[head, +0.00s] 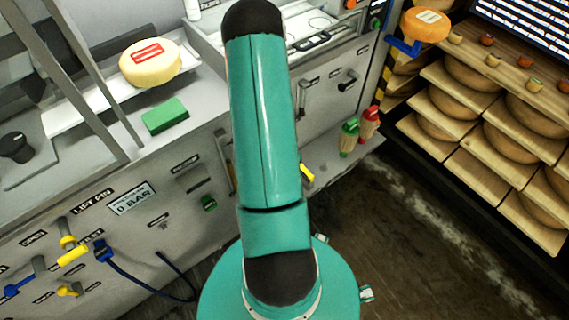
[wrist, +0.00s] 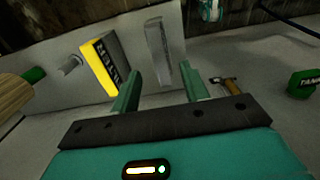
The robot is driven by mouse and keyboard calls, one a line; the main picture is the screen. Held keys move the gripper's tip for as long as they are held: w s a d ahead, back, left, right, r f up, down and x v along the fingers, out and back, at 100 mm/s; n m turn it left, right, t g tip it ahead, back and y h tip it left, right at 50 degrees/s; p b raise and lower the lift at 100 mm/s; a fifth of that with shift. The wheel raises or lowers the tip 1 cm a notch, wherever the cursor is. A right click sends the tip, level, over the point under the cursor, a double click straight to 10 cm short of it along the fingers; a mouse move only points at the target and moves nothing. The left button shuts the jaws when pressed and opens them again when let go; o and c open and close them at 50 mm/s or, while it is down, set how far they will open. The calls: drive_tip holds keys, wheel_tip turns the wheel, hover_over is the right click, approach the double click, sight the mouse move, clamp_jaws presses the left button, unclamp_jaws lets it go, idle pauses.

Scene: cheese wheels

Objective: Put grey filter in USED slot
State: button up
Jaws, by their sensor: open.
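In the wrist view my gripper (wrist: 160,73) is open, with its two green fingers spread and nothing between the tips. A grey upright slab (wrist: 158,52), which looks like the grey filter, stands against the pale panel just beyond the fingertips. It appears apart from them. Left of it is a dark grey block with a yellow front (wrist: 92,72) and dark lettering I cannot read. I cannot tell which opening is the USED slot. In the head view my arm hides the gripper and much of the panel.
A wooden, green-ended cylinder (wrist: 14,92) is at left. In the head view a cheese wheel (head: 150,65) and green block (head: 165,116) sit on the counter.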

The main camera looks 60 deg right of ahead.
wheel_tip(320, 180, up, 9)
drive_tip(key=shift+f, duration=0.2)
idle(0.7)
